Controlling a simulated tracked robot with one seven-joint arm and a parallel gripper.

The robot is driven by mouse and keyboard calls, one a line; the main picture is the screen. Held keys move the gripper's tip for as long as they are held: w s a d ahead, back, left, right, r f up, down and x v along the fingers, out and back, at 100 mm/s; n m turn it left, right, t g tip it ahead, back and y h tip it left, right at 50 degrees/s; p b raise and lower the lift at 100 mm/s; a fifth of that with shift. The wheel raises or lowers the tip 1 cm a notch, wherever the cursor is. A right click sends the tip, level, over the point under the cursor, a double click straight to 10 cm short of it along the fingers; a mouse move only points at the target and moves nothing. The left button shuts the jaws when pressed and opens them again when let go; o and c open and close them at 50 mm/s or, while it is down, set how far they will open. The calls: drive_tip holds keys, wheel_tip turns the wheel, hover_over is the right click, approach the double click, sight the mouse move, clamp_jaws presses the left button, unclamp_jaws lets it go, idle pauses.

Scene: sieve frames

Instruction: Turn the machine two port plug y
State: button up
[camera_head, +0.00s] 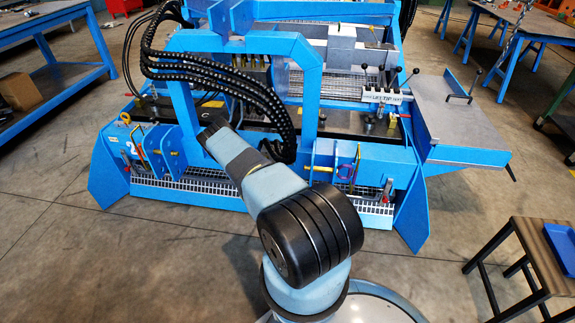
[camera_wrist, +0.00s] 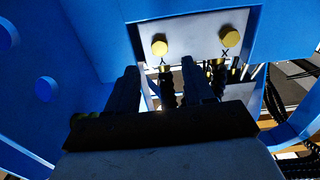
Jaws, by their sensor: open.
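In the wrist view, a pale plate on the blue machine carries two round yellow port plugs. The left plug (camera_wrist: 159,47) is above a letter that looks like Y. The right plug (camera_wrist: 230,38) is above the letter X. My gripper (camera_wrist: 160,70) is open and empty, its two fingers pointing toward the plate just below the Y plug and apart from it. Dark hose fittings show between and behind the fingers. In the head view, my arm reaches over the front of the blue machine (camera_head: 245,43); the plugs cannot be made out there.
A bundle of black hoses (camera_head: 230,83) curves over the machine close to my wrist. Blue plates flank the fingers in the wrist view. A small stool-like table (camera_head: 545,255) with a blue tray stands at the right. A blue workbench (camera_head: 60,80) stands at the left. The front floor is clear.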

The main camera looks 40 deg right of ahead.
sight(287, 162)
drive_tip(key=x, duration=0.7)
drive_tip(key=shift+w+d, duration=0.1)
drive_tip(key=shift+c, duration=0.4)
